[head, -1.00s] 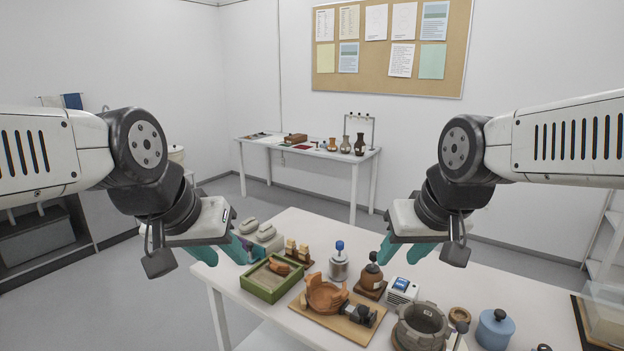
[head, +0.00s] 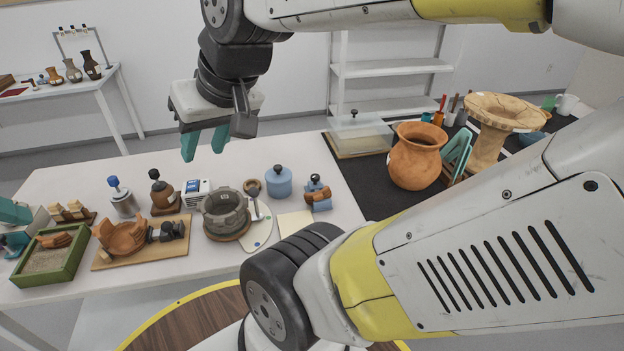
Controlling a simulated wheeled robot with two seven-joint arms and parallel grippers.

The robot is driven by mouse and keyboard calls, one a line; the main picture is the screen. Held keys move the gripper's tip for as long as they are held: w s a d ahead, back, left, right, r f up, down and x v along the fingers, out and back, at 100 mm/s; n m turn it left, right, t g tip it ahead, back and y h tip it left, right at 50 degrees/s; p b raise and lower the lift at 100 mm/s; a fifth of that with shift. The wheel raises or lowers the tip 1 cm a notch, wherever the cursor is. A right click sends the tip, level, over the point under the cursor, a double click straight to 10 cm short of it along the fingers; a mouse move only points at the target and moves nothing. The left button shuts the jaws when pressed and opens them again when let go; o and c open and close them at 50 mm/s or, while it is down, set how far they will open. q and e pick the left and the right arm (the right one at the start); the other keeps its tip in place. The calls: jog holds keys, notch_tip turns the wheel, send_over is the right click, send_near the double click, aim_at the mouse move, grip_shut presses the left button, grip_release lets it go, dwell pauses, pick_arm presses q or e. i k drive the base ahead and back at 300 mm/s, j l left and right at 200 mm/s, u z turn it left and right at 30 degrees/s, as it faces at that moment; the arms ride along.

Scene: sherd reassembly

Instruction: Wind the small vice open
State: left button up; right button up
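A small blue vice-like tool (head: 320,183) with a brown piece across its front and a dark knob on top stands on the white table, right of the blue lidded pot. I take it as the small vice; its jaw gap is too small to make out. My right gripper (head: 204,148) hangs in the air behind and left of it, teal fingers apart, nothing between them.
On the white table are the green sand tray (head: 48,277), a board with a terracotta bowl (head: 122,236) and dark clamp (head: 166,232), a grey ring-shaped vessel (head: 226,214) and the blue pot (head: 279,182). A terracotta jar (head: 415,160) stands on the dark surface at right.

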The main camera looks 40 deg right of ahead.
aim_at(315, 177)
jog(key=z, duration=1.5)
